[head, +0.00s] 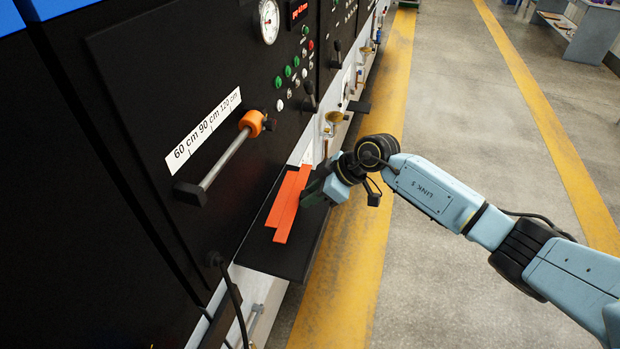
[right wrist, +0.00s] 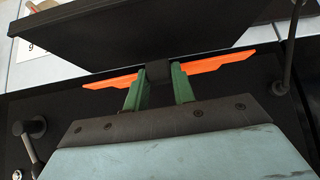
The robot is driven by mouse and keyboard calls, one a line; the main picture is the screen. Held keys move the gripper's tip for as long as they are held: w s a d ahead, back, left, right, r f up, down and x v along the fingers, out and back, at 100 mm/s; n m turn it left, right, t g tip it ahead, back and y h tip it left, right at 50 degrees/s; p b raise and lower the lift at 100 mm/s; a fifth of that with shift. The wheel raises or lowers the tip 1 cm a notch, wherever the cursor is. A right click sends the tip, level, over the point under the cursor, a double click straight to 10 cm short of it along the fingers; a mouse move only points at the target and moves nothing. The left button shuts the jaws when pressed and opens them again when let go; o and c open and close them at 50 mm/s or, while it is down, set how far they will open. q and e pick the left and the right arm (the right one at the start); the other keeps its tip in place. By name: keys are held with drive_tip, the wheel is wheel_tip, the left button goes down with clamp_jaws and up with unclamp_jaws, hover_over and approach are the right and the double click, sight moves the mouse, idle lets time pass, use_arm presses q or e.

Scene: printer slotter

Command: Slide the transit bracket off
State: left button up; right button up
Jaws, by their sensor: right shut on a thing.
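The transit bracket (head: 286,208) is a flat orange piece of two long strips. It lies along a black shelf on the front of the machine. My right gripper (head: 312,192) reaches it from the right side in the head view. In the right wrist view, the green fingers of my right gripper (right wrist: 157,80) are shut on a dark block at the middle of the orange bracket (right wrist: 218,64). The orange strips stick out to both sides of the fingers. Part of the bracket is hidden behind the fingers and block. My left gripper is out of view.
The black shelf (head: 285,262) juts from the machine below the bracket. Above it, a metal rod with an orange knob (head: 252,123) runs along a 60–120 cm scale (head: 203,130). A black cable (head: 230,290) hangs nearby.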

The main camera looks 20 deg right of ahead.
drive_tip(key=shift+w+f+m+t, duration=0.1)
drive_tip(key=shift+f+m+t, duration=0.1)
drive_tip(key=shift+m+t, duration=0.15)
drive_tip(key=shift+d, duration=0.1)
drive_tip(key=shift+r, duration=0.1)
drive_tip(key=shift+f, duration=1.55)
drive_tip(key=shift+f, duration=0.1)
drive_tip(key=shift+f, duration=0.75)
drive_tip(key=shift+f, duration=0.2)
